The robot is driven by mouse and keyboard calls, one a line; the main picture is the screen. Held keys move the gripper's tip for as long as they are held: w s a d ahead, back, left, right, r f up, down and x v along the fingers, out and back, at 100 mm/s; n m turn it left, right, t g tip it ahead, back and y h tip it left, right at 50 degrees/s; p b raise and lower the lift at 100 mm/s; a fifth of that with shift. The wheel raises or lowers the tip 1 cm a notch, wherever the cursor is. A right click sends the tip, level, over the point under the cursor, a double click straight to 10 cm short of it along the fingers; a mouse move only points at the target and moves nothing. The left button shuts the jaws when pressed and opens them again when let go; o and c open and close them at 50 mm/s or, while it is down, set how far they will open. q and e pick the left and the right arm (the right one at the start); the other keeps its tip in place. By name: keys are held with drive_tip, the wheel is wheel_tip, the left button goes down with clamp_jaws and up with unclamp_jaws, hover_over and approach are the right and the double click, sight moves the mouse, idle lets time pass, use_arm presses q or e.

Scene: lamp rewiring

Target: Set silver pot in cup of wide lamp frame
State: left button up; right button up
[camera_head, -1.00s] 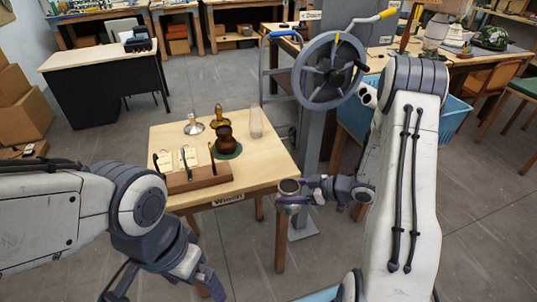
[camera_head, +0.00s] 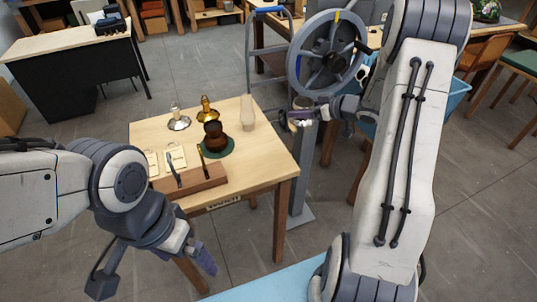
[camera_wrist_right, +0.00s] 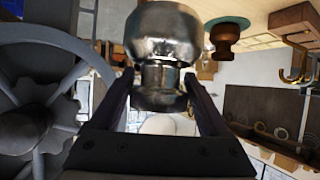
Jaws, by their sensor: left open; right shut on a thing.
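My right gripper (camera_head: 298,116) is shut on the silver pot (camera_wrist_right: 160,75), a shiny rounded metal piece with a narrow waist. In the head view the pot (camera_head: 303,103) is small, held beyond the table's right edge, clear of the tabletop. My left gripper (camera_head: 203,258) is open and empty, low in front of the table. On the table stand a wide silver base with a pale upright part (camera_head: 178,122), a brass piece (camera_head: 208,110) and a dark brown pot (camera_head: 214,140) on a green disc (camera_head: 230,150). I cannot tell which is the wide lamp frame.
A pale translucent piece (camera_head: 247,112) stands at the back right. A large grey handwheel (camera_head: 325,55) on a post is close behind my right gripper.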

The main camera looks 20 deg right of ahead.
drive_tip(key=a+f, duration=0.3)
drive_tip(key=a+f+p, duration=0.1)
drive_tip(key=a+f, duration=0.2)
drive_tip(key=a, duration=0.1)
drive_tip(key=a+f, duration=0.3)
drive_tip(key=a, duration=0.1)
drive_tip(key=shift+w+a+f+p, duration=0.2)
drive_tip(key=shift+f+p, duration=0.1)
drive_tip(key=shift+f, duration=0.4)
drive_tip(key=shift+f, duration=0.1)
drive_tip(key=shift+f, duration=0.15)
drive_tip(key=o, duration=1.6)
drive_tip(key=shift+s, duration=0.1)
